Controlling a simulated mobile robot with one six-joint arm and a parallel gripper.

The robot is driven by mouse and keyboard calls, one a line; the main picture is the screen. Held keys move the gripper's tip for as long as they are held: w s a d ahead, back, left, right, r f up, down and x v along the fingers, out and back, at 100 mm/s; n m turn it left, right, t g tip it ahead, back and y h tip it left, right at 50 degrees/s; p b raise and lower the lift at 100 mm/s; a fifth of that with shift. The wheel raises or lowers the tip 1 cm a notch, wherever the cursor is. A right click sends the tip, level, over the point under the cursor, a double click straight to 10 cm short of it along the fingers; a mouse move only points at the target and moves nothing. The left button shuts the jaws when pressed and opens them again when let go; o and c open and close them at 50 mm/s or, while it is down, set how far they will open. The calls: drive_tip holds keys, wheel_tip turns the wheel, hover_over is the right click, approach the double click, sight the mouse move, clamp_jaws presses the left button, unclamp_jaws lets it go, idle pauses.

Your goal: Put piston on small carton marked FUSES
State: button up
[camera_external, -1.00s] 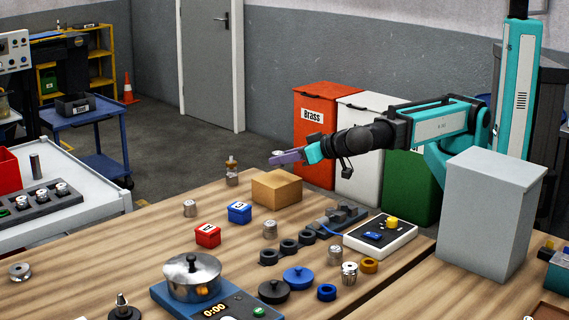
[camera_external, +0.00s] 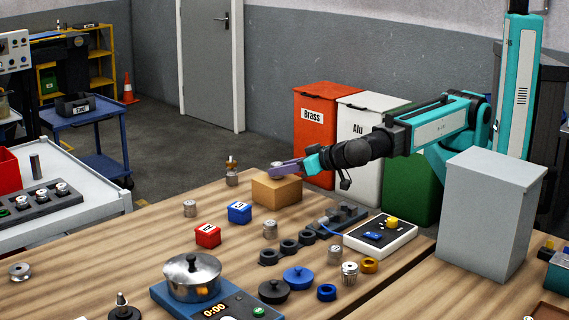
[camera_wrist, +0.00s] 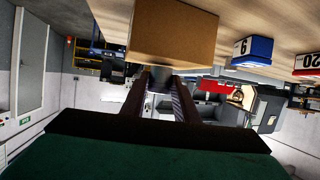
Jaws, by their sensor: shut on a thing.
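A plain brown carton (camera_external: 290,194) stands on the wooden table in the external view; no FUSES marking is visible on the sides I see. It also shows large at the top of the wrist view (camera_wrist: 172,32). My gripper (camera_external: 278,168), with purple fingers, is just over the carton's top. In the wrist view my gripper (camera_wrist: 162,88) is shut on a small grey piece, apparently the piston (camera_wrist: 159,76), partly hidden by the fingers and the carton. I cannot tell whether the piston touches the carton.
A metal cylinder with a brass top (camera_external: 232,178) stands left of the carton. A blue box (camera_external: 239,213), a red box (camera_external: 208,236) and a small metal cylinder (camera_external: 190,208) are in front. Black rings and a switch panel (camera_external: 400,240) lie to the right.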

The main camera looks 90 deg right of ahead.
drive_tip(key=shift+f+b, duration=0.3)
drive_tip(key=o, duration=1.1)
drive_tip(key=shift+r, duration=0.2)
drive_tip(key=shift+s, duration=0.1)
drive_tip(key=b+v, duration=0.2)
drive_tip(key=v, duration=1)
drive_tip(key=shift+f, duration=0.1)
